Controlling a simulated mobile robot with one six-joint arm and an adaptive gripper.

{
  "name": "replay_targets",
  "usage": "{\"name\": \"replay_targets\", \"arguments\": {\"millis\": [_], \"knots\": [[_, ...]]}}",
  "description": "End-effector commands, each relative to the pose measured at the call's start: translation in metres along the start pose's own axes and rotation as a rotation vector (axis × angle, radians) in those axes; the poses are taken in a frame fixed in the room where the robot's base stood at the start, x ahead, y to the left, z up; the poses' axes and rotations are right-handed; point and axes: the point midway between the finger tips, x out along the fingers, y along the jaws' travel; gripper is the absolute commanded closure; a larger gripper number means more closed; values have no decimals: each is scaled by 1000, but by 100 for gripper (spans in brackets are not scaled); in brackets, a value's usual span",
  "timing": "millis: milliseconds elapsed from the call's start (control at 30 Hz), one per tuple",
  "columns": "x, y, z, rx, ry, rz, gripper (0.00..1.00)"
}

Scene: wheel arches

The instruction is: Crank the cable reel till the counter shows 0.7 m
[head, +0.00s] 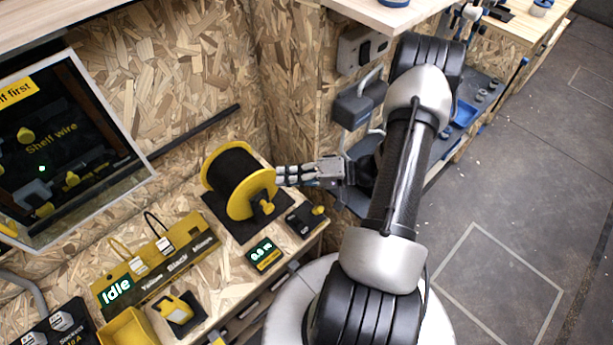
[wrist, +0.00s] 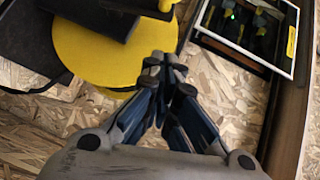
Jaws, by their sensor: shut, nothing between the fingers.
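The cable reel (head: 236,178) has yellow flanges and a black wound drum, and stands on a dark base plate on the wooden bench. In the wrist view the shut fingertips (wrist: 163,62) are next to a yellow disc of the reel (wrist: 85,50).
A black box with a yellow knob (head: 305,218) sits right of the reel. A yellow panel reading Idle (head: 155,262) and a yellow bin (head: 128,328) are at left. A screen (head: 65,145) reads Shelf wire. A wooden wall stands behind the reel.

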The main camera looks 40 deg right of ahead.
Motion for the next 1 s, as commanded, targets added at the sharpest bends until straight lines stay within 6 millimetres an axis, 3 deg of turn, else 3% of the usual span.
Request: {"name": "replay_targets", "arguments": {"millis": [100, 300, 1000], "knots": [[14, 2, 16, 3, -1, 0, 100], [24, 1, 27, 1, 1, 0, 100], [33, -4, 22, -73, -1, 73, 100]]}}
